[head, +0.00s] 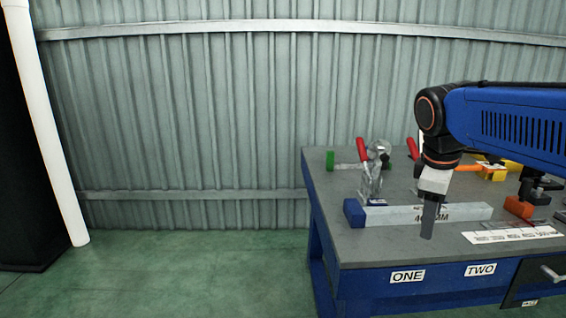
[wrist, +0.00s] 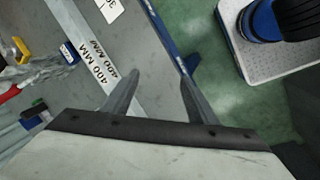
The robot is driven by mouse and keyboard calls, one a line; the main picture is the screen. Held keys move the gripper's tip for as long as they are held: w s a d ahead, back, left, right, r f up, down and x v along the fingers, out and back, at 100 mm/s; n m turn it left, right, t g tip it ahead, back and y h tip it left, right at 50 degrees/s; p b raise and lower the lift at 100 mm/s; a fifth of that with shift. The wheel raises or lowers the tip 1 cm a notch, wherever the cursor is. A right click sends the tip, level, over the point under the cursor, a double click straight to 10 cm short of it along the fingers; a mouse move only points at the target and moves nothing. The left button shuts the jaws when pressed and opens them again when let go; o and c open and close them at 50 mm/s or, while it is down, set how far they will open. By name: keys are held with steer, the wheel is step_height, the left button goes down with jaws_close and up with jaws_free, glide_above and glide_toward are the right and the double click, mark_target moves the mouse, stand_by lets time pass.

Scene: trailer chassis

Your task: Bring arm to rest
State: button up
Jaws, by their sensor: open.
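My gripper (head: 431,219) hangs from my blue arm, pointing down over the front part of the workbench (head: 357,246) in the head view. In the wrist view my gripper (wrist: 158,92) shows two separate grey fingers with nothing between them. A bar marked 400 MM (head: 391,215) with a blue end lies on the bench behind the fingers in the head view. In the wrist view the bar (wrist: 92,55) lies to the left of the fingers. I cannot tell the gap between the fingertips and the bench.
A red-handled clamp (head: 363,150) stands at the bench's back left. An orange object (head: 518,207) and a white labelled strip (head: 510,235) lie at the right. Labels ONE (head: 407,276) and TWO (head: 480,269) mark the front edge. The green floor (head: 190,275) left of the bench is clear.

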steer(key=s+a+f+m+t+y, duration=0.2)
steer(key=s+a+f+m, duration=0.2)
steer(key=s+f+m, duration=0.6)
steer(key=s+f, duration=0.5)
steer(key=shift+s+f, duration=0.35)
